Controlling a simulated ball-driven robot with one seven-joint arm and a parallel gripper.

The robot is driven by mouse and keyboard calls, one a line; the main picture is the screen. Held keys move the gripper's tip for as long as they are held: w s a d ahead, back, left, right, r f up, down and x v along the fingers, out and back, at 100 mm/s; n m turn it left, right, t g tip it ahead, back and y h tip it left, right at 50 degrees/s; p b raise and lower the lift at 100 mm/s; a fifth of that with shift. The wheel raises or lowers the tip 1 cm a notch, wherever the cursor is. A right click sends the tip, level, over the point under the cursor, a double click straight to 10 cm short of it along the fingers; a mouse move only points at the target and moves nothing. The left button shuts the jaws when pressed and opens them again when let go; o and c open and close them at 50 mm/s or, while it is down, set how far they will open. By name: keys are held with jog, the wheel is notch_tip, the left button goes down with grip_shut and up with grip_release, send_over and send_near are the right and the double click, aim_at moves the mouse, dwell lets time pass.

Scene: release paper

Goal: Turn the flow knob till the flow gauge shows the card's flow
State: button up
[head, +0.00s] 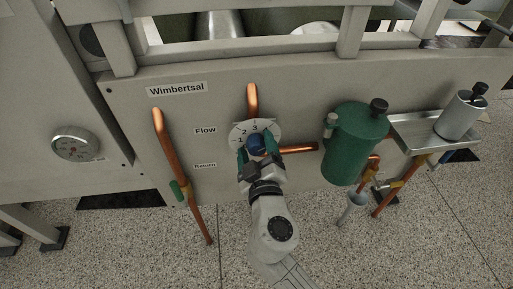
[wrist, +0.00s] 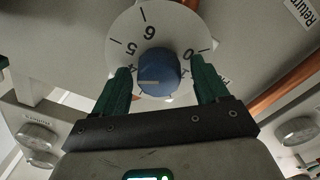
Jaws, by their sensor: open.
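The blue flow knob (wrist: 158,70) sits at the middle of a white numbered dial (wrist: 122,28). A pale line on the knob points left, near the 4 in the wrist view. My gripper (wrist: 160,67) is open, with one green finger on each side of the knob and a small gap showing at both sides. In the head view my gripper (head: 256,148) covers the lower dial (head: 242,127); the knob shows between its fingers. A round gauge (head: 75,143) is on the left panel; its needle is too small to read. I cannot identify the card.
A copper pipe (head: 173,160) with a green handle runs left of my arm; another short pipe (head: 301,149) leaves the dial's right. A green canister (head: 354,145) and a metal shelf (head: 407,128) with a grey cylinder (head: 461,115) stand right. Open speckled floor lies below.

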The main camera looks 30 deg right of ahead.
jog(key=c, duration=1)
jog(key=shift+n, duration=0.4)
jog(key=o, duration=1)
jog(key=v, duration=1)
jog(key=shift+s+a+b, duration=0.15)
jog(key=shift+s+b, duration=0.25)
jog(key=shift+b, duration=0.05)
